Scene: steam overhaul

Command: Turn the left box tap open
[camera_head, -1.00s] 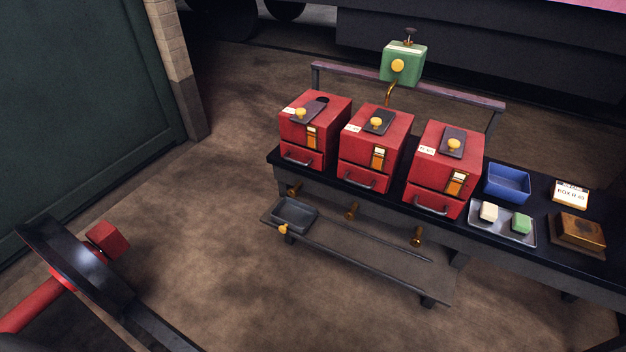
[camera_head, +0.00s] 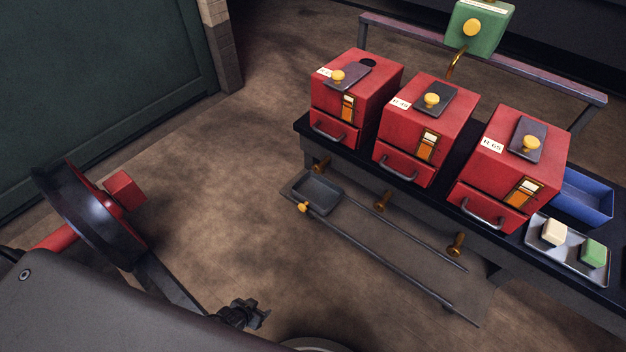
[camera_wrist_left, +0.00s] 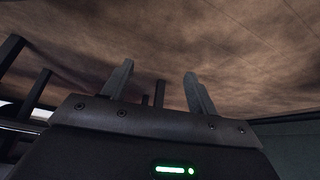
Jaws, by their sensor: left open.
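The left red box (camera_head: 350,95) stands on the dark bench. Its small brass tap (camera_head: 320,163) sticks out from the bench front just below it. My left gripper (camera_head: 247,313) is at the lower middle of the head view, low, in front of the bench and well apart from the tap. How far the tap is turned is too small to tell. My right gripper is not in view.
Two more red boxes, a middle one (camera_head: 425,125) and a right one (camera_head: 510,165), have brass taps (camera_head: 382,200) (camera_head: 456,243) below. Floor between is clear.

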